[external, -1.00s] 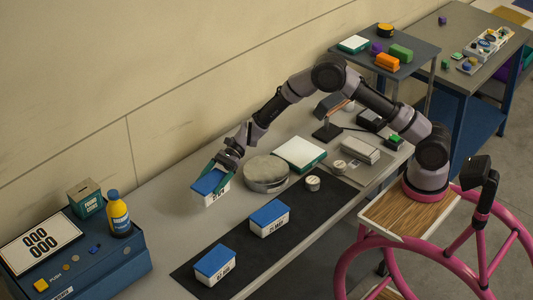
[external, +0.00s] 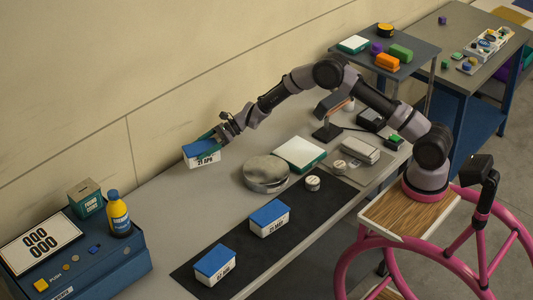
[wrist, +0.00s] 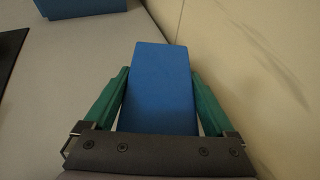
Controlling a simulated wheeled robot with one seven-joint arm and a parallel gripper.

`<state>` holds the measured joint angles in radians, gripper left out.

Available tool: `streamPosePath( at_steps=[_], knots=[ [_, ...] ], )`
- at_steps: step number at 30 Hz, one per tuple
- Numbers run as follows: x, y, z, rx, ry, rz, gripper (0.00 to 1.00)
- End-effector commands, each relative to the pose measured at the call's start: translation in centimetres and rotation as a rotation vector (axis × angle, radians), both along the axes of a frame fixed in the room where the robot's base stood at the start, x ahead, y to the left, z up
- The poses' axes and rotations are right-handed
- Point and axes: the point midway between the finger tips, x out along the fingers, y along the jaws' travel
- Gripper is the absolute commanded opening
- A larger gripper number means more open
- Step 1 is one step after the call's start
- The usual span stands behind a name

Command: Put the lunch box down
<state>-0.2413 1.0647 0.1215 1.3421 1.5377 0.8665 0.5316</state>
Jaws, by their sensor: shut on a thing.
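The lunch box (external: 203,158) is a white box with a blue lid and a dated label on its side. My gripper (external: 214,142) is shut on it, at the back of the grey bench near the wall. In the wrist view the blue lid (wrist: 162,85) fills the space between the two green fingers of my gripper (wrist: 160,100). The box looks raised above the bench, but its underside is hidden. Two similar blue-lidded boxes, one farther right (external: 270,217) and one nearer the front (external: 215,264), stand on the black mat (external: 300,228).
A round metal tin (external: 266,174) and a white-topped green box (external: 300,153) stand to the right. A blue case (external: 125,270) with a yellow bottle (external: 118,213) is at the left. The grey bench (external: 180,215) between is bare. The wall is close behind.

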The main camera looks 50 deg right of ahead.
Motion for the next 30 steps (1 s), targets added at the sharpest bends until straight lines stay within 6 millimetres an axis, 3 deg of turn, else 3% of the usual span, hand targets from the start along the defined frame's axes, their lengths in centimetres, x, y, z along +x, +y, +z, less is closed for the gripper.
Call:
streamPosePath(
  at_steps=[15, 26, 27, 30],
  knots=[
    [0.0, 0.1, -5.9, 0.002, 0.0, 0.001, 0.08],
    [0.0, 0.1, -6.2, 0.002, -0.003, 0.002, 0.08],
    [0.0, 0.1, -6.3, 0.001, -0.003, 0.002, 0.97],
    [0.0, 0.1, -6.3, 0.0, -0.003, 0.002, 1.0]
  ],
)
